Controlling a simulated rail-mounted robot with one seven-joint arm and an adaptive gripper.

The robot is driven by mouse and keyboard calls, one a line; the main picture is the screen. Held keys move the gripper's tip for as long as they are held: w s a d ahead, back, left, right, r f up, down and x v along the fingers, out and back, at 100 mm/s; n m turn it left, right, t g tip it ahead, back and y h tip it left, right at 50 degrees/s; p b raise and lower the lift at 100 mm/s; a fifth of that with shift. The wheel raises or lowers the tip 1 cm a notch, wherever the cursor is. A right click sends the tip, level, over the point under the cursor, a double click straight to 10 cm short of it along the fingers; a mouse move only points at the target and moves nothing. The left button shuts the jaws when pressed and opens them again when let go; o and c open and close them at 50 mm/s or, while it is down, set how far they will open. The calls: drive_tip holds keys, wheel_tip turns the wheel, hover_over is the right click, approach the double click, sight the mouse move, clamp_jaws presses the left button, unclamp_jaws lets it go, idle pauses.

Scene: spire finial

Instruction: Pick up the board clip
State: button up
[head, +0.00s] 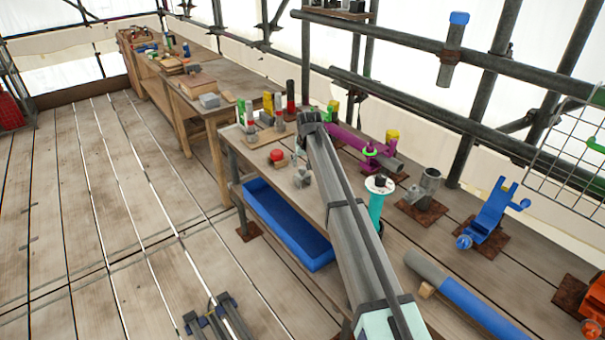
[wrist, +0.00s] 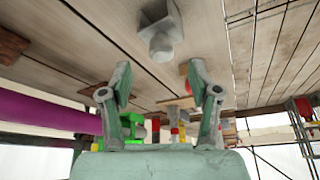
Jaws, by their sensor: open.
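A small grey metal piece, which I take to be the board clip, stands on the near workbench just left of my arm in the head view (head: 302,178). In the wrist view the same piece (wrist: 160,32) shows a blocky body with a rounded end, beyond the fingertips and roughly centred between them. My gripper (wrist: 160,82) is open, with nothing between its fingers. In the head view my gripper is not clearly visible; my arm seems to cover it.
A purple tube (head: 346,141) lies right of my arm. A turquoise post with a white disc (head: 378,186) stands nearby. A blue tray (head: 286,222) is under the bench top. Several coloured cylinders stand at the far end.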

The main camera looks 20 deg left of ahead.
sight(302, 168)
drive_tip(key=shift+p+x, duration=1.25)
drive_tip(key=shift+x, duration=1.75)
drive_tip(key=shift+a+r, duration=0.1)
drive_tip(key=shift+a, duration=0.05)
clamp_jaws()
